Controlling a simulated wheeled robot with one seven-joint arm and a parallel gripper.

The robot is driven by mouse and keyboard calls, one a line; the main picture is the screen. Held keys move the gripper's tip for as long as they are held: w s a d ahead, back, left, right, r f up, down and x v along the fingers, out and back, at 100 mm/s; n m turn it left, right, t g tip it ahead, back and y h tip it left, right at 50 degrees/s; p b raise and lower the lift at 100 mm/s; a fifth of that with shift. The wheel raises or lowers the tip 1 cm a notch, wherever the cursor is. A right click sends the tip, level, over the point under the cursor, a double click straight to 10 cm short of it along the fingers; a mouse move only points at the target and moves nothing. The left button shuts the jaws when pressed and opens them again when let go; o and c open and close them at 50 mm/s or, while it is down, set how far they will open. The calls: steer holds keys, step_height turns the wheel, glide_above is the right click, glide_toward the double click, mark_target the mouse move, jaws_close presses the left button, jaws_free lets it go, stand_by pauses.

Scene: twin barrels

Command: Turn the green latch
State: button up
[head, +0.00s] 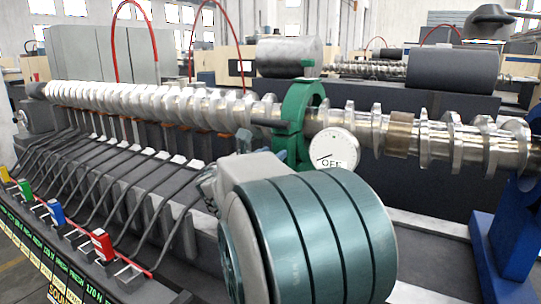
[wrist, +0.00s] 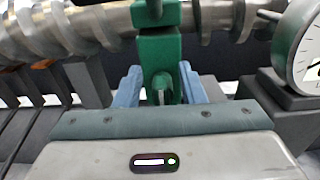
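The green latch (head: 290,125) is a ring-shaped clamp around the long metal screw shaft in the head view. Its lower part is hidden behind my arm. In the wrist view the green latch (wrist: 158,50) stands as a block in front of the shaft, with a darker green piece at the top edge. My gripper (wrist: 161,80) has its two blue-grey fingers apart, one on each side of the latch's lower part. Finger contact with the green is not clear. A small grey piece shows between the fingers.
A round white dial marked OFF (head: 333,149) sits right of the latch, close to my gripper. The shaft (head: 170,103) runs across the view. Coloured levers, including a red one (head: 102,243), line the left. A blue support (head: 500,245) stands at the right.

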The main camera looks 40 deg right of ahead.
jaws_close()
steer(key=shift+s+f+m+b, duration=0.1)
steer(key=shift+m+b, duration=0.2)
steer(key=shift+b, duration=0.2)
steer(key=m+b, duration=0.4)
steer(key=b, duration=0.3)
steer(key=s+f+m+b, duration=0.1)
steer(key=m+b, duration=0.4)
steer(key=b, duration=0.2)
steer(key=s+d+f+m+b, duration=0.1)
steer(key=m+b, duration=0.4)
steer(key=b, duration=0.2)
steer(key=shift+f, duration=0.1)
steer(key=m+b, duration=0.3)
steer(key=shift+s+f, duration=0.1)
steer(key=shift+f, duration=0.05)
steer(key=shift+m, duration=0.3)
